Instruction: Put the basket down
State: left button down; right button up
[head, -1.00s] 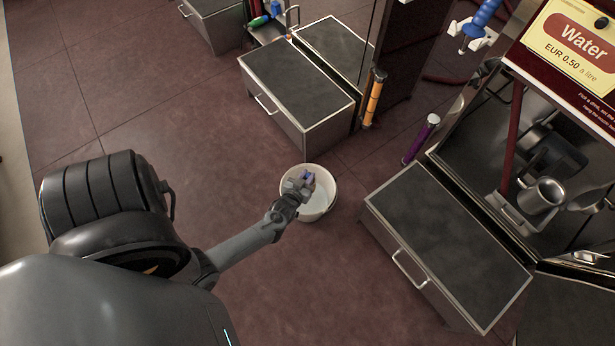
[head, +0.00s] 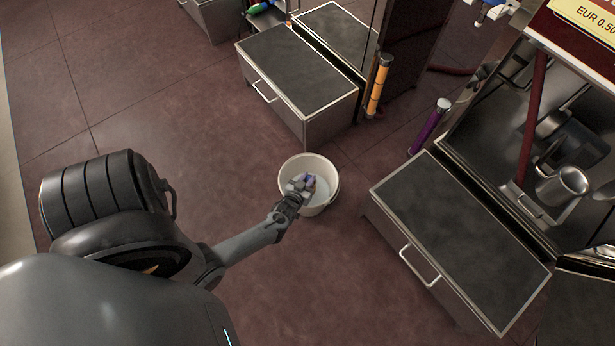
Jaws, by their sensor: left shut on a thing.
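The basket is a round white bucket-like container (head: 325,166) in the middle of the head view, upright, with something small and bluish-purple (head: 311,182) showing inside. My left gripper (head: 298,190) reaches over its near left rim and is shut. The gripper covers the part it grips, which looks like the container or its handle. Whether the container's bottom touches the floor, I cannot tell. My right gripper does not show.
A dark-topped cabinet (head: 465,235) stands to the right and another (head: 300,75) behind the container. Orange (head: 378,88) and purple (head: 428,128) tubes stand by them. A metal jug (head: 563,185) is at the right. The reddish floor (head: 170,110) at left is clear.

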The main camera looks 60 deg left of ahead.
pick_arm(q)
jog(key=shift+f, duration=0.2)
jog(key=shift+f, duration=0.1)
jog(key=shift+f, duration=0.35)
jog(key=shift+s+f, duration=0.1)
jog(key=shift+f, duration=0.1)
jog(key=c, duration=1.1)
grip_release()
jog(key=shift+o, duration=0.6)
jog(key=shift+s+f, duration=0.1)
jog(key=shift+f, duration=0.05)
